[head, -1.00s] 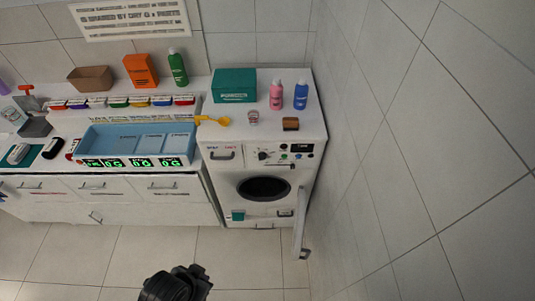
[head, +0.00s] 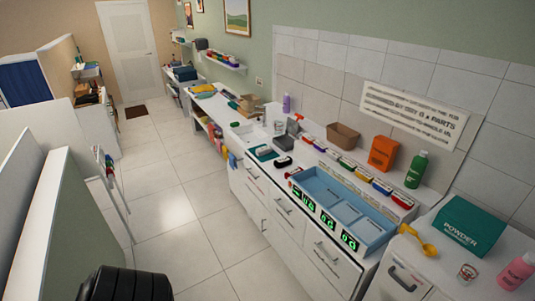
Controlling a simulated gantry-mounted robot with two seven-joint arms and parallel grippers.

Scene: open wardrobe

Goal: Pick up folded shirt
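I cannot make out a folded shirt for certain. A flat yellow item (head: 203,91) lies on the far part of the long counter, too small to identify. Colourful cloth-like items (head: 218,137) sit on the open shelves below that counter, also too small to tell apart. Neither of my grippers shows in the head view. Only a dark ribbed part, probably of my own arm, shows at the bottom left.
A white counter (head: 283,215) runs along the right wall, holding a blue sectioned tray (head: 330,188), an orange box (head: 383,153) and a green bottle (head: 416,169). A drying rack (head: 112,180) stands at left.

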